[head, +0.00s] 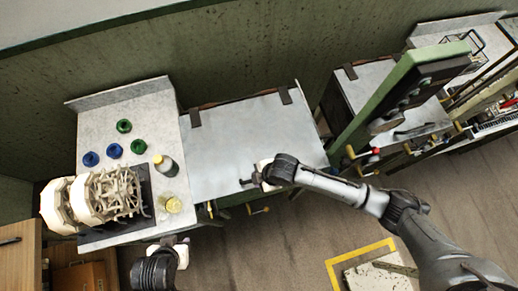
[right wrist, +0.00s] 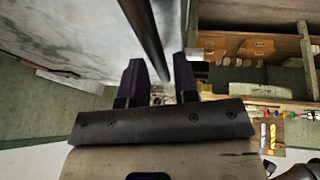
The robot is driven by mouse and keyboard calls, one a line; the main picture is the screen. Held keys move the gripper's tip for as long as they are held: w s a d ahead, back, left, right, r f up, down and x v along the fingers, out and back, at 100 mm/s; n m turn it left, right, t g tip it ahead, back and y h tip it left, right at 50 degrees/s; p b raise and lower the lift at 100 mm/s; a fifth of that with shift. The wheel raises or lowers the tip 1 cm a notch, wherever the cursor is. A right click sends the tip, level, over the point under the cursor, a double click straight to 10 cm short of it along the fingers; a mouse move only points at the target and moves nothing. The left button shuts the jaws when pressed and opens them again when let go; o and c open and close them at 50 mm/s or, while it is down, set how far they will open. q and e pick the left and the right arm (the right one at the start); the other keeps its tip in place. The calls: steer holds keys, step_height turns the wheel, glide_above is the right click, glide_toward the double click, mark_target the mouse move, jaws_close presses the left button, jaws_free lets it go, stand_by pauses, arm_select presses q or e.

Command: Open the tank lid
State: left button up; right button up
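The tank lid (head: 235,140) is a flat grey metal plate in the middle of the head view, with two dark hinges at its back edge. It lies shut. My right gripper (head: 248,181) is at the lid's front edge. In the right wrist view its two dark fingers (right wrist: 160,85) are apart, with a dark bar (right wrist: 148,35) running between them and visible gaps on both sides. I cannot tell whether the bar touches a finger. My left gripper (head: 182,250) is low at the left, in front of the side table, away from the lid; its fingers are unclear.
The left table (head: 100,125) holds green and blue round pieces (head: 124,126), a bottle (head: 166,165), a yellow-topped glass (head: 173,204) and a cream reel-like device (head: 95,197). A green post (head: 375,105) stands right of the lid. Floor in front is partly clear.

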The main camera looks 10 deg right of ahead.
jaws_close()
steer(key=shift+r, duration=0.1)
steer(key=shift+r+p, duration=0.3)
steer(key=shift+p, duration=0.05)
steer(key=w+r+g+p, duration=0.1)
steer(key=w+r+p, duration=0.2)
steer(key=r, duration=0.3)
steer(key=w+r+g+p, duration=0.2)
steer(key=w+r+p, duration=0.1)
steer(key=r, duration=0.3)
steer(key=w+r+m+g+p, duration=0.1)
steer(key=w+r+g+p, duration=0.1)
steer(key=w+r+p, duration=0.2)
step_height(320, 180, up, 3)
steer(key=shift+a+p, duration=0.3)
steer(key=shift+p, duration=0.1)
steer(key=shift+w, duration=0.15)
